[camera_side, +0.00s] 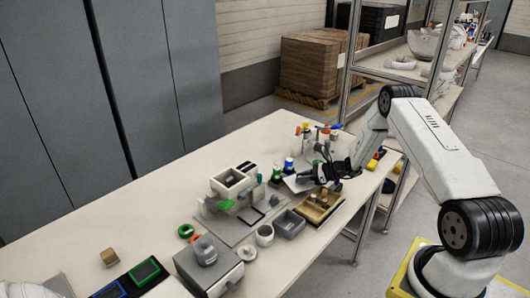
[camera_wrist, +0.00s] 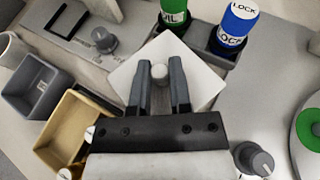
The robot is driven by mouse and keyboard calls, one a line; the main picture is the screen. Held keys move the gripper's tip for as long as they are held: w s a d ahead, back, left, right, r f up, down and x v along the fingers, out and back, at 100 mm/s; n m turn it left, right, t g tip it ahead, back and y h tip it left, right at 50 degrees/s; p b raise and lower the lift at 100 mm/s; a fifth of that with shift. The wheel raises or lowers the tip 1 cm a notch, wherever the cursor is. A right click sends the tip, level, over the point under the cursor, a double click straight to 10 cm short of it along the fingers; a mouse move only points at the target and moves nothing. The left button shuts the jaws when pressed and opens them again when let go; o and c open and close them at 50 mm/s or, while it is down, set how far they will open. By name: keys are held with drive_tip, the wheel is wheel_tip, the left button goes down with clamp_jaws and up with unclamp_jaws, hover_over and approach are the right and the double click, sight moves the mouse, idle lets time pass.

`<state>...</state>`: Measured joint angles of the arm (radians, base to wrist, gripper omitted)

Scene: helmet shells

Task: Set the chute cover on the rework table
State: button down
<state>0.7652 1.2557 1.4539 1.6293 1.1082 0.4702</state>
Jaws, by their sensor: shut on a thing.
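The chute cover is a pale square plate (camera_wrist: 203,88) with a small round knob (camera_wrist: 159,72) on top. My gripper (camera_wrist: 160,82) is shut on the knob, one dark finger on each side. The plate is turned at an angle under the fingers, and its near part is hidden by my gripper. In the side view the plate (camera_side: 297,184) shows beside my gripper (camera_side: 312,177), over the far part of the long pale table (camera_side: 115,205). I cannot tell whether it touches what is below. I cannot tell which surface is the rework table.
Green (camera_wrist: 173,12) and blue (camera_wrist: 238,22) labelled cylinders stand close beyond the plate. A grey bin (camera_wrist: 35,86) and a tan wooden tray (camera_wrist: 70,135) lie left. A dark knob (camera_wrist: 254,160) is at lower right. A grey box machine (camera_side: 208,272) stands nearer on the table.

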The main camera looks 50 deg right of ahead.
drive_tip(key=c, duration=0.6)
unclamp_jaws()
drive_tip(key=shift+o, duration=0.2)
drive_tip(key=shift+r, duration=0.5)
drive_tip(key=v, duration=1.2)
